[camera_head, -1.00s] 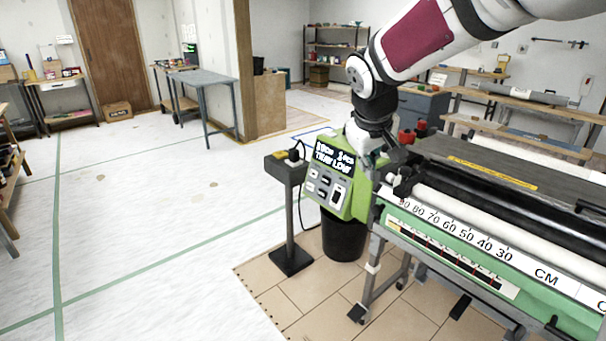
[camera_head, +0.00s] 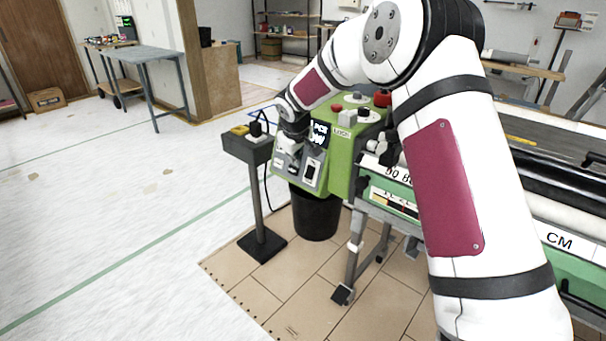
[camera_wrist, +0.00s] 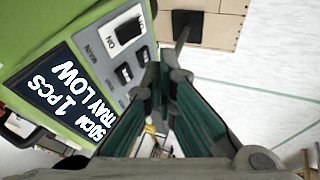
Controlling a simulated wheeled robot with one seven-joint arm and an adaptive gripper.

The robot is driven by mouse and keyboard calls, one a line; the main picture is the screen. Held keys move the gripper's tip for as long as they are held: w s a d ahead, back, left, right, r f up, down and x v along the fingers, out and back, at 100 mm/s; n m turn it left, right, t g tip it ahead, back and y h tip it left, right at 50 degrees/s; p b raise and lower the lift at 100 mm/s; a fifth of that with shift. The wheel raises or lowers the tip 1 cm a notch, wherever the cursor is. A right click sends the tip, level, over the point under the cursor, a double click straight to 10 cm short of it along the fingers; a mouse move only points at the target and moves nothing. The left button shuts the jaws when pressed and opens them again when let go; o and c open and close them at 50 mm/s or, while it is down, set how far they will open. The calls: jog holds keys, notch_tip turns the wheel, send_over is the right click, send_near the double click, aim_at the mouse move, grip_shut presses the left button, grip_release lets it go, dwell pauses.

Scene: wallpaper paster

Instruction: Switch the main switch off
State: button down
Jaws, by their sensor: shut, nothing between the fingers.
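The green control box (camera_head: 345,155) of the wallpaper paster stands at the machine's left end. The main switch also shows in the head view (camera_head: 312,171). My gripper (camera_head: 290,158) is over the panel's left part in the head view, hiding some smaller switches. In the wrist view, my gripper (camera_wrist: 170,62) is shut and empty, beside the smaller black switches (camera_wrist: 125,74) and apart from the main switch. Contact with the panel cannot be told.
A lit display (camera_wrist: 62,98) adjoins the switch panel. A grey stand (camera_head: 258,190) with a plug and cable is left of the box, and a black bin (camera_head: 315,218) is below. Floor at left is clear.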

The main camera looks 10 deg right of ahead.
jog(key=b, duration=0.2)
send_near(306, 177)
notch_tip(306, 177, down, 4)
jog(key=a, duration=0.3)
jog(key=shift+w+d+f+b, duration=0.2)
jog(key=shift+w+d+f, duration=0.2)
jog(key=shift+w+d, duration=0.3)
jog(key=shift+w+d+f+b, duration=0.2)
jog(key=shift+w+d+f, duration=0.25)
jog(key=shift+w+d, duration=0.25)
jog(key=shift+f+t+h+b, duration=0.3)
jog(key=shift+f+b, duration=0.05)
jog(key=shift+b, duration=0.65)
jog(key=shift+w+d+f+b, duration=0.15)
jog(key=shift+d+b, duration=0.05)
jog(key=shift+b, duration=0.65)
jog(key=shift+r, duration=0.2)
